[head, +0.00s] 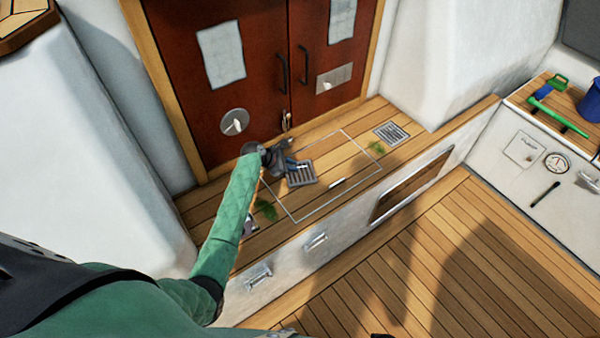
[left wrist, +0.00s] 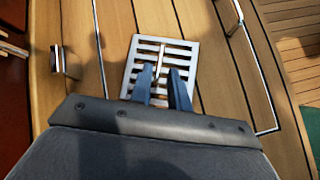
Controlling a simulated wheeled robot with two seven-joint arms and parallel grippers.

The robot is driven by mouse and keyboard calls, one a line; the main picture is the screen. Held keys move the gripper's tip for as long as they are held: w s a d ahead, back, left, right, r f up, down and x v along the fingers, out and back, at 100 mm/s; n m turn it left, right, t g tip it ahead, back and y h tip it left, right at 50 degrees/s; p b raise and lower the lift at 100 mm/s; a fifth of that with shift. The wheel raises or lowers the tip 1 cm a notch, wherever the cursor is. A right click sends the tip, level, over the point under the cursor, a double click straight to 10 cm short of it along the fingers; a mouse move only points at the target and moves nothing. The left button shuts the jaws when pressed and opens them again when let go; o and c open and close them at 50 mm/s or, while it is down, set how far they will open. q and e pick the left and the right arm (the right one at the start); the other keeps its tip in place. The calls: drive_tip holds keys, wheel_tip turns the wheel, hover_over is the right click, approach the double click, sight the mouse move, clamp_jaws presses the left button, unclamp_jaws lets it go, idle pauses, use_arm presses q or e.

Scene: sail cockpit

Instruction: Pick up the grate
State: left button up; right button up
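A grey slotted grate (head: 303,176) lies on the wooden step in front of the red doors, inside a thin pale rectangular outline. In the left wrist view the same grate (left wrist: 160,52) lies under my fingers, with a slim upright strip between them. My right gripper is not in view.
A second grate (head: 391,133) lies farther right on the step. Green scraps (head: 376,148) and a small white object (head: 337,183) lie on the step. The red doors (head: 215,80) stand close behind. A blue bucket (head: 591,101) and green tools (head: 557,117) sit on the right bench.

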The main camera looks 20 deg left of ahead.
use_arm(q)
drive_tip(key=shift+w+d+f, duration=0.1)
drive_tip(key=shift+w+d, duration=0.15)
drive_tip(key=shift+d, duration=0.05)
drive_tip(key=shift+p+x, duration=0.7)
drive_tip(key=shift+x, duration=1.4)
drive_tip(key=shift+a+f, duration=0.1)
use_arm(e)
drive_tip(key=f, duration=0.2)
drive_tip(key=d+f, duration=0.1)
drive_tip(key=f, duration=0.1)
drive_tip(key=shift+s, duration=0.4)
use_arm(q)
drive_tip(key=shift+c, duration=0.5)
clamp_jaws()
